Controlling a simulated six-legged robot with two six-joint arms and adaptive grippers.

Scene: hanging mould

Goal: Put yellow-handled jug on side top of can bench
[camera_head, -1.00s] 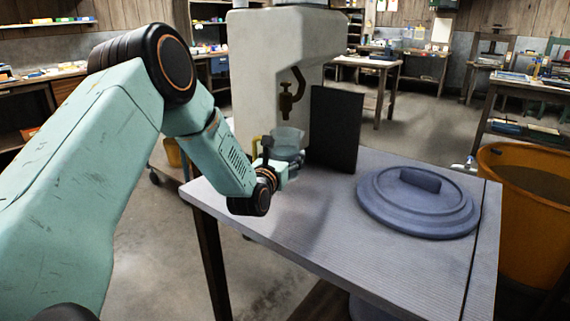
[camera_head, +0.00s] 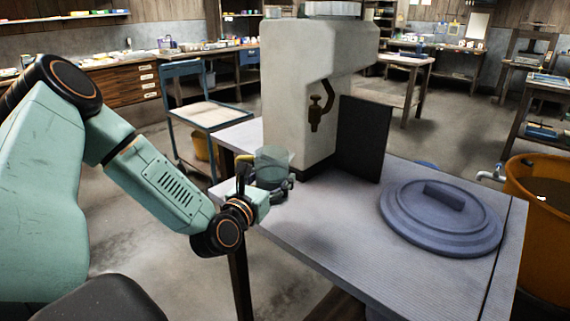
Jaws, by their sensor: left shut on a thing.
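The yellow-handled jug (camera_head: 272,165) is a clear, greenish vessel near the left edge of the bench, beside the white dispenser. Its yellow handle (camera_head: 243,168) shows on its left side. My left gripper (camera_head: 274,189) is shut on the jug, coming in from the lower left. I cannot tell whether the jug's base touches the bench top. The bench (camera_head: 330,228) has a pale ribbed top. My right gripper is not in view.
A round blue-grey lid (camera_head: 442,216) lies on the right of the bench. An orange tub (camera_head: 545,225) stands at far right. The bench's front middle is clear.

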